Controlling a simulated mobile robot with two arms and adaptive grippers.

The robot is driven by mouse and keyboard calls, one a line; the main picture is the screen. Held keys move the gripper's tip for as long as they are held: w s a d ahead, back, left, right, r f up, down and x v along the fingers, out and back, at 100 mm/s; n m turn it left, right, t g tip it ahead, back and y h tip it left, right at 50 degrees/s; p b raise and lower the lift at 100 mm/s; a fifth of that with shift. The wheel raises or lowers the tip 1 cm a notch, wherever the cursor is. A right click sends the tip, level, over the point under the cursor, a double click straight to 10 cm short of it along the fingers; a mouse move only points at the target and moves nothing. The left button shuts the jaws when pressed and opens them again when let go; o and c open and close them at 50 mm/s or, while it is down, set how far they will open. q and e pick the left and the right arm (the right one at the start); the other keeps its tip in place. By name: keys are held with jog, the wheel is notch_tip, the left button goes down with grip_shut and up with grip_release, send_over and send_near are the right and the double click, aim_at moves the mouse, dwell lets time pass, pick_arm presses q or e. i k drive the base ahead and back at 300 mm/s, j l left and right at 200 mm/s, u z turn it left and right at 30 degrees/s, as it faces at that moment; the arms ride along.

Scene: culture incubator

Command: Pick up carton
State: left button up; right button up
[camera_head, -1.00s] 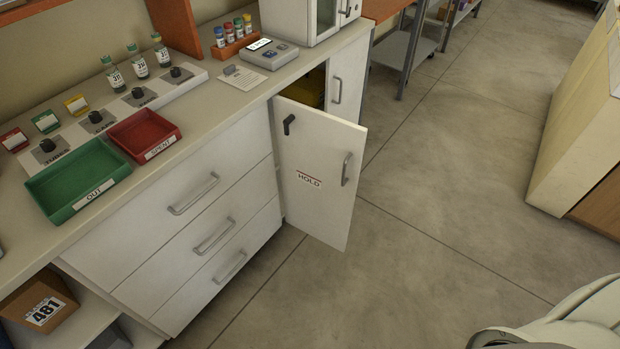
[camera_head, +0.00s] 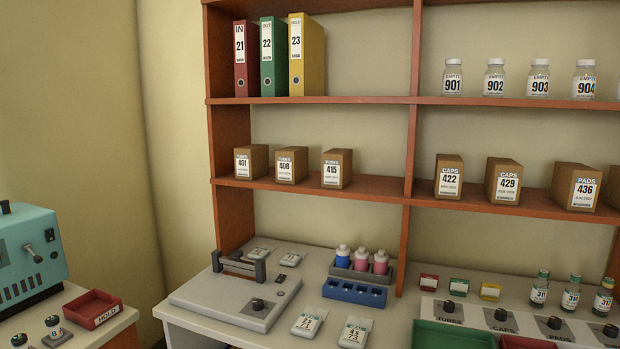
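Several small brown cartons with white number labels stand on the middle shelf. On the left are carton 401 (camera_head: 251,161), carton 408 (camera_head: 291,165) and carton 415 (camera_head: 337,168). On the right are carton 422 (camera_head: 449,176), carton 429 (camera_head: 503,181) and carton 436 (camera_head: 576,187). Neither of my grippers is in view.
Above stand binders (camera_head: 293,56) and several bottles (camera_head: 495,77). The counter below holds a grey device (camera_head: 215,299), a blue rack (camera_head: 354,292), a green tray (camera_head: 452,335) and small vials (camera_head: 570,295). A red HOLD tray (camera_head: 91,309) and teal machine (camera_head: 28,258) are left.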

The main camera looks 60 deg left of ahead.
aim_at(251, 161)
jog(key=u, duration=2.1)
